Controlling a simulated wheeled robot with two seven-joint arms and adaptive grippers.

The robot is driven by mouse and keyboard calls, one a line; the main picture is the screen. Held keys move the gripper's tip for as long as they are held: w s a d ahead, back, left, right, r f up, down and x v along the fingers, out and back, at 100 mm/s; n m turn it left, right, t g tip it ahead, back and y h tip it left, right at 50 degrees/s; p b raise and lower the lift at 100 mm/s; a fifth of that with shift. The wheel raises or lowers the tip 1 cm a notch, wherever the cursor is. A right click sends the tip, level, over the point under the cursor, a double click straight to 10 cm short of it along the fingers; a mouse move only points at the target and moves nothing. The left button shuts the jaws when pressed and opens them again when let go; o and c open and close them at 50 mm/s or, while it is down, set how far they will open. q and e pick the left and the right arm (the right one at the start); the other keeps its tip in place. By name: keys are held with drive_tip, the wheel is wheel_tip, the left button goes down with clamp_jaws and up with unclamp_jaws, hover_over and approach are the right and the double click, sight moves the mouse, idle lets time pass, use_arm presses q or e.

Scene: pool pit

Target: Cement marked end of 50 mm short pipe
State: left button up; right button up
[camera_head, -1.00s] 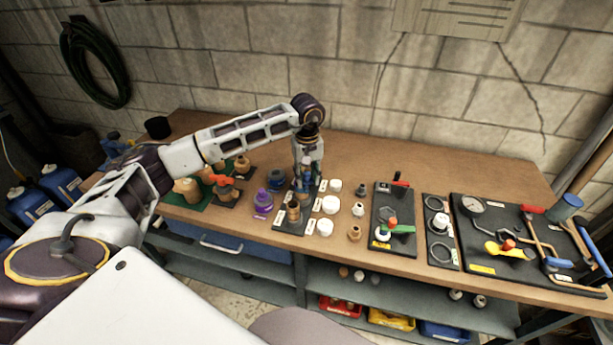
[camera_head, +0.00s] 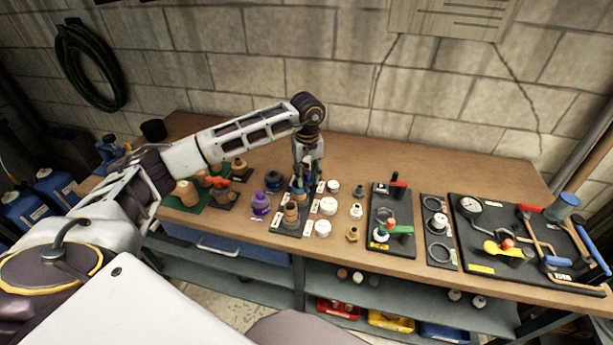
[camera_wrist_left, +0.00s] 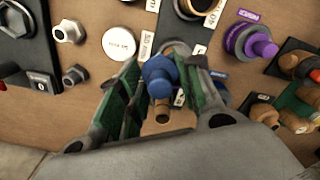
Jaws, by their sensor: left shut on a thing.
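My left gripper (camera_head: 306,180) reaches down over the middle of the bench. In the left wrist view its green-padded fingers (camera_wrist_left: 160,95) are closed on a blue-capped dauber (camera_wrist_left: 159,76). A tan part shows below the blue cap; I cannot tell whether it touches anything. Tan pipe pieces (camera_head: 291,212) stand upright on a dark labelled board just in front of the gripper. The mark on the short pipe is too small to see. A blue pot (camera_head: 274,179) stands left of the gripper, and a purple-capped pot (camera_head: 260,203) stands in front of it. The right gripper is out of view.
White caps (camera_head: 328,206) and small fittings (camera_head: 353,233) stand right of the pipe board. A dark valve board (camera_head: 392,215) and a large tool board (camera_head: 480,262) lie further right. A green mat (camera_head: 187,204) with tan fittings lies left. Bench behind the boards is clear.

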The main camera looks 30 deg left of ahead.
use_arm(q)
drive_tip(key=shift+w+b, duration=0.35)
drive_tip(key=shift+w, duration=0.3)
drive_tip(key=shift+w+a+b, duration=0.2)
drive_tip(key=shift+w+b, duration=0.1)
drive_tip(key=shift+w, duration=0.15)
idle(0.7)
drive_tip(key=shift+w+a+b, duration=0.3)
drive_tip(key=shift+w+a, duration=0.2)
drive_tip(key=shift+a, duration=0.05)
idle(0.8)
drive_tip(key=shift+w+a, duration=0.2)
drive_tip(key=shift+a, duration=0.25)
idle(0.4)
drive_tip(key=shift+a+b, duration=0.4)
drive_tip(key=shift+a, duration=0.6)
idle(1.1)
drive_tip(key=shift+s+a, duration=0.5)
drive_tip(key=shift+a, duration=0.1)
idle(0.6)
drive_tip(key=shift+s+a, duration=0.25)
drive_tip(key=shift+s, duration=0.1)
idle(0.4)
